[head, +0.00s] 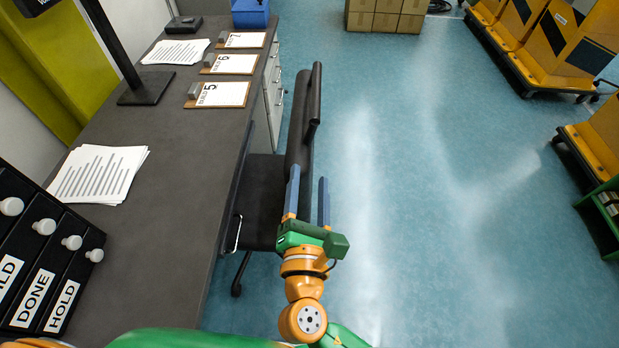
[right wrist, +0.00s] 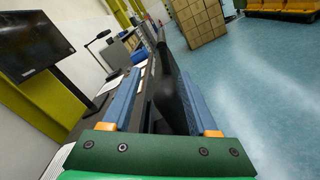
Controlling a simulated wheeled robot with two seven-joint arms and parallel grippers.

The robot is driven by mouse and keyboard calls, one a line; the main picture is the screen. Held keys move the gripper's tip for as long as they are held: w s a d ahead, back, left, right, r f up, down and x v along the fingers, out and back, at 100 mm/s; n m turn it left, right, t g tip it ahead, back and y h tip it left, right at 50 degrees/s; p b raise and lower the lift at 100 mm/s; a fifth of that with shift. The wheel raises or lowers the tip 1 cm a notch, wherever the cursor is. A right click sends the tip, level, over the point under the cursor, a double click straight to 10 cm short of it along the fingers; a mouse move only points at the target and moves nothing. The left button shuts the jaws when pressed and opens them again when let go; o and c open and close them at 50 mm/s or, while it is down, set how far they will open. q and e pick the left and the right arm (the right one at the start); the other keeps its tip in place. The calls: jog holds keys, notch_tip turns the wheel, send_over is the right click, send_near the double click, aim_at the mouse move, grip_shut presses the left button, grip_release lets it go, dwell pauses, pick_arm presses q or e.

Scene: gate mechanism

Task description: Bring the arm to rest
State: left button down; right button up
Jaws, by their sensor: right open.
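My right arm (head: 303,291), orange and green, reaches forward from the bottom of the head view, to the right of the desk. Its gripper (head: 309,182) has two blue fingers, spread apart and pointing forward. In the right wrist view the gripper (right wrist: 162,78) is also open. The black chair (head: 262,196) is close by, and its dark back (right wrist: 170,100) shows between and beyond the fingers. I cannot tell whether the fingers touch it. No object is visibly held. My left gripper is not in view.
The grey desk (head: 180,190) runs along the left with clipboards (head: 223,94), paper stacks (head: 100,174) and a black rack of labelled plungers (head: 48,262). Cardboard boxes (head: 385,15) stand far ahead. Yellow carts (head: 560,45) stand at right. The blue floor (head: 430,200) between is free.

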jog(key=s+d+f+m+g, duration=0.1)
jog(key=d+f+m+g, duration=0.15)
jog(key=f, duration=0.65)
jog(key=s+d+f+m+g, duration=0.1)
jog(key=f+m+g, duration=0.15)
jog(key=f, duration=0.65)
jog(key=s+d+f+m+g, duration=0.15)
jog(key=f+g, duration=0.25)
jog(key=f, duration=0.5)
jog(key=s+d+f+m+g, duration=0.2)
jog(key=s+d+f+m, duration=0.3)
jog(key=s+f+m, duration=0.1)
jog(key=s+d+f+m+g, duration=0.3)
jog(key=s+d+f+m, duration=0.3)
jog(key=s, duration=0.5)
jog(key=s+d+f+m+g, duration=0.3)
jog(key=s+d+f+m, duration=0.2)
jog(key=s+m, duration=0.3)
jog(key=shift+s+d+f+m+h, duration=0.25)
jog(key=shift+s+f+m+h, duration=0.1)
jog(key=shift+f, duration=0.1)
